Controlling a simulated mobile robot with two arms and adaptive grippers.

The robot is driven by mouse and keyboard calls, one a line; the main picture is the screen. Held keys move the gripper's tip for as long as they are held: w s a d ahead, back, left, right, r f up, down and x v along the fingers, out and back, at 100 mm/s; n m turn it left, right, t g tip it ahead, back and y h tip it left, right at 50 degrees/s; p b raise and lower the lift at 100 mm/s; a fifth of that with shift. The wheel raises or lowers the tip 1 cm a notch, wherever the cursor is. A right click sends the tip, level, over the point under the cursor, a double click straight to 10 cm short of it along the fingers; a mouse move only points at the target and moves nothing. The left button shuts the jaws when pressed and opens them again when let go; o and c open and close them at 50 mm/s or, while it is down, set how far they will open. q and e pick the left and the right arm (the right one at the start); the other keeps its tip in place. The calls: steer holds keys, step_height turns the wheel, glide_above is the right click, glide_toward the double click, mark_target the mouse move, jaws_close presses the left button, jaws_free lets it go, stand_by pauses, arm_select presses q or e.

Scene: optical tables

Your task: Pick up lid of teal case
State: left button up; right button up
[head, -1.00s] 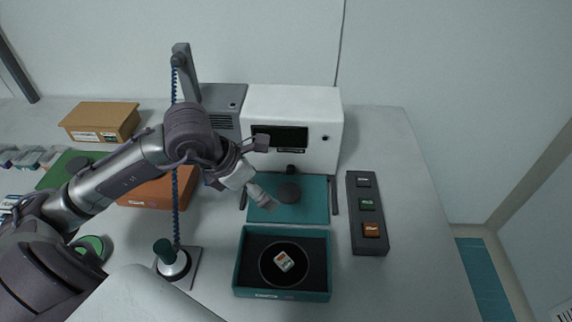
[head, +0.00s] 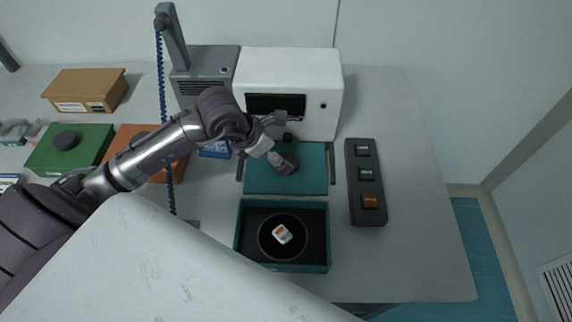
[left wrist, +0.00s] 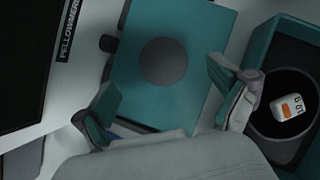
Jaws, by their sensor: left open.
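The teal lid (head: 311,170) lies flat on the table in front of the white device, behind the open teal case (head: 326,238). A round dark grey knob (left wrist: 164,62) sits in the middle of the lid (left wrist: 206,26). The case holds a small white and orange item (head: 282,234) in a round recess; it also shows in the left wrist view (left wrist: 293,107). My left gripper (head: 283,162) is over the lid at the knob, which it partly hides in the head view. In the left wrist view its fingers (left wrist: 165,95) are spread apart, with nothing between them. My right gripper is not visible.
The white device (head: 288,75) stands behind the lid. A dark panel with several coloured blocks (head: 366,187) lies to the right. Green (head: 95,145) and orange (head: 165,172) cases and a cardboard box (head: 85,90) are on the left. The table right of the panel is clear.

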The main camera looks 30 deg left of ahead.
arm_select(q)
steer(key=p+x, duration=0.1)
steer(key=x, duration=0.2)
steer(key=shift+d+f, duration=0.25)
steer(key=shift+f, duration=0.1)
steer(key=shift+w+f, duration=0.2)
steer(key=shift+f, duration=0.25)
steer(key=c, duration=1.4)
steer(key=shift+r, duration=0.15)
